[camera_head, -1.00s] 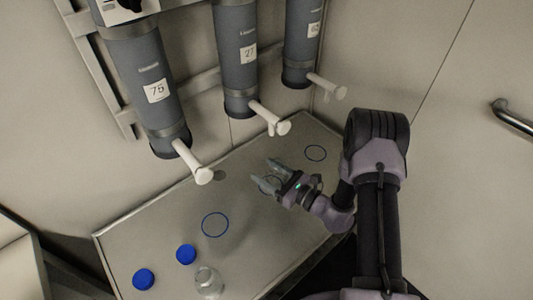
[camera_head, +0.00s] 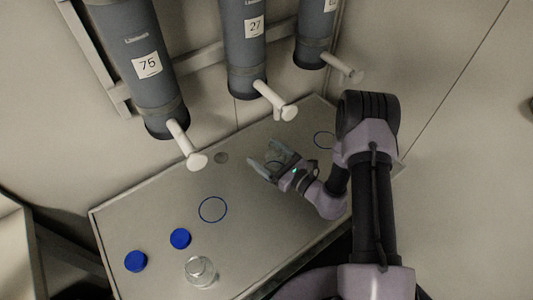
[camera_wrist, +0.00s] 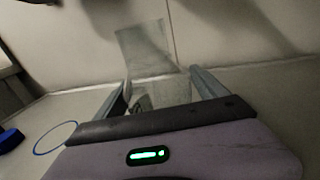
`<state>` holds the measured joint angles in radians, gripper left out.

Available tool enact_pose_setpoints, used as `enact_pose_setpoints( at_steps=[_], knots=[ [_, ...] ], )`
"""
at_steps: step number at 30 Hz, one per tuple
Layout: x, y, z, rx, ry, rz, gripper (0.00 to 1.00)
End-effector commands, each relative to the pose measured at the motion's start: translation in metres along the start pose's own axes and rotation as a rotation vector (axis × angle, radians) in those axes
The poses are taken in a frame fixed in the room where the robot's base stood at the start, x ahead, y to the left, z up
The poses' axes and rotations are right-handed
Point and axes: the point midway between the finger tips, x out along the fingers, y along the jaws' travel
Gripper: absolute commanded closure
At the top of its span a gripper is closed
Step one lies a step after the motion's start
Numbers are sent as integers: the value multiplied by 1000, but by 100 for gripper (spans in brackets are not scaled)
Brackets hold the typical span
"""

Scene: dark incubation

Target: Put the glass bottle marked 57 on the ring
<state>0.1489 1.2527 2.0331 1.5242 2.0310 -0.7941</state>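A clear glass bottle (camera_wrist: 165,90) stands between the fingers of my gripper in the wrist view. A small pale label with dark marks shows low on it, too small to read. In the head view my gripper (camera_head: 267,158) is over the table with its fingers spread, and the bottle between them is barely visible. Small gaps seem to show beside the bottle.
Another clear glass bottle (camera_head: 200,271) stands at the table's near edge, beside two blue caps (camera_head: 180,238) (camera_head: 136,261). Grey cylinders marked 75 (camera_head: 148,66) and 27 (camera_head: 254,27) hang above, with white spouts sticking out over the table.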

Motion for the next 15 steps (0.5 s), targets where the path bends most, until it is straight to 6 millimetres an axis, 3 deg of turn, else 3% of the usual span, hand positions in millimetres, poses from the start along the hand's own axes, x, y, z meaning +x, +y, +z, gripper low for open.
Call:
enact_pose_setpoints(
  at_steps=[9, 15],
  knots=[
    [0, 0, 6, 0, 0, 0, 18],
    [-41, -2, 6, 4, 2, -5, 18]
  ],
)
